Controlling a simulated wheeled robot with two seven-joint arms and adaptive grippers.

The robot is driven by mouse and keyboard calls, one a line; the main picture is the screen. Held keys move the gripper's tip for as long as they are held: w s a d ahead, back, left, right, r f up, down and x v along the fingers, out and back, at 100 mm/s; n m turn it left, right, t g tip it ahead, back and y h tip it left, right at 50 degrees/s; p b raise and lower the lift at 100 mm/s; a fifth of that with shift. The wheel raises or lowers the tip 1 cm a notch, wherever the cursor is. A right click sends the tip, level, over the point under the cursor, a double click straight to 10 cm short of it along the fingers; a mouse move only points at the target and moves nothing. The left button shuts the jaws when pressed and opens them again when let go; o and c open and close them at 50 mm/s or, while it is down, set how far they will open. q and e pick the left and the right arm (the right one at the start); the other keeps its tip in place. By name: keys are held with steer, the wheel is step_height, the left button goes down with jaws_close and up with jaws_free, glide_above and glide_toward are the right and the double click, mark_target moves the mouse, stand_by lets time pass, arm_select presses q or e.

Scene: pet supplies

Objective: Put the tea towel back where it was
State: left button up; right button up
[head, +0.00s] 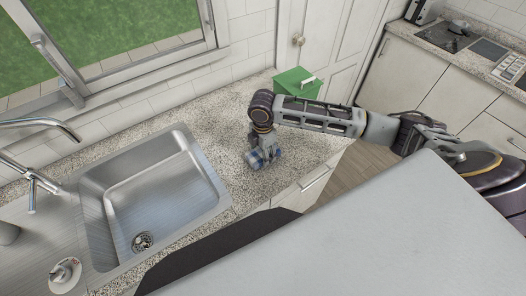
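The tea towel (256,161) looks blue and white and is bunched small on the speckled counter to the right of the sink. My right gripper (265,153) comes from the right and points down at the towel, overlapping it in the picture. The fingertips are small and partly merge with the cloth, so I cannot tell whether they are shut on it. I also cannot tell whether the towel rests on the counter or is just above it. My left gripper is not in view.
A steel sink (150,190) with a tap (32,182) is at the left. A white round item (64,274) sits by the sink. The counter (215,125) between sink and box is clear.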

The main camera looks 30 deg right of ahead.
steer(key=shift+f, duration=0.2)
steer(key=o, duration=0.9)
steer(key=shift+r, duration=0.1)
steer(key=shift+r+b, duration=0.55)
steer(key=shift+r, duration=5.45)
